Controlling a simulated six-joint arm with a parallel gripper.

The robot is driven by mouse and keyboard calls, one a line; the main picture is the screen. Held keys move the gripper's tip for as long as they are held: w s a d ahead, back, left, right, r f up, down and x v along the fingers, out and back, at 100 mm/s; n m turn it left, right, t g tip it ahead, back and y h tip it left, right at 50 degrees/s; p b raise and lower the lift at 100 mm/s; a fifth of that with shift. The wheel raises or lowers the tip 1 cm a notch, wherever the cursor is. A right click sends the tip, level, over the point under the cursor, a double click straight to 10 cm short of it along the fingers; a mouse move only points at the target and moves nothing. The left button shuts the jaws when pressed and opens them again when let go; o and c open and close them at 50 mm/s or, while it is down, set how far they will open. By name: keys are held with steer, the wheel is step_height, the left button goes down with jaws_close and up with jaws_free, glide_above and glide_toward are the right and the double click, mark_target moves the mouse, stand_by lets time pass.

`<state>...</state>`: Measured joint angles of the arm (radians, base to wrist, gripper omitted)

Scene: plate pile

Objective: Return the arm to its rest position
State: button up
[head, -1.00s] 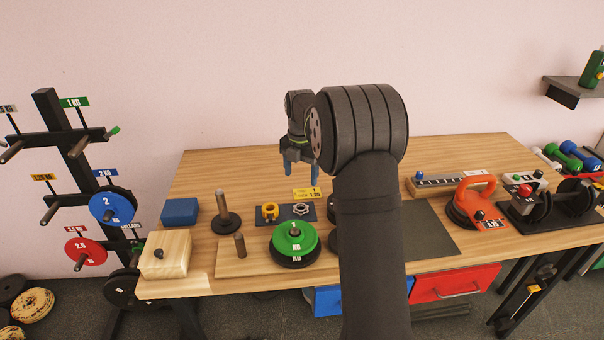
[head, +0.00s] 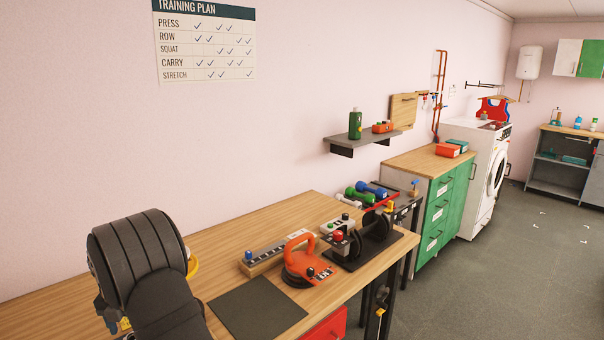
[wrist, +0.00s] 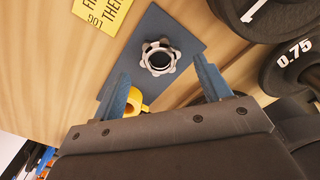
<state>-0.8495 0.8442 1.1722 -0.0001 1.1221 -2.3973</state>
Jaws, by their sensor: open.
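My gripper (wrist: 165,84) is open in the wrist view, with its two blue-grey fingers apart and nothing between them. It is above the wooden bench, over a dark blue mat (wrist: 131,62). A silver star-shaped collar (wrist: 174,57) lies on the mat beyond the fingertips. A yellow collar (wrist: 135,99) is partly hidden by the left finger. In the head view my dark arm stands at the lower left and hides most of the gripper.
Black weight plates marked 1 (wrist: 268,22) and 0.75 (wrist: 290,62) lie right of the gripper. In the head view, an orange suction lifter (head: 305,265) and a dark mat (head: 257,308) are on the bench. A wall shelf (head: 362,139) hangs behind. The floor at right is clear.

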steer(key=shift+r, duration=0.85)
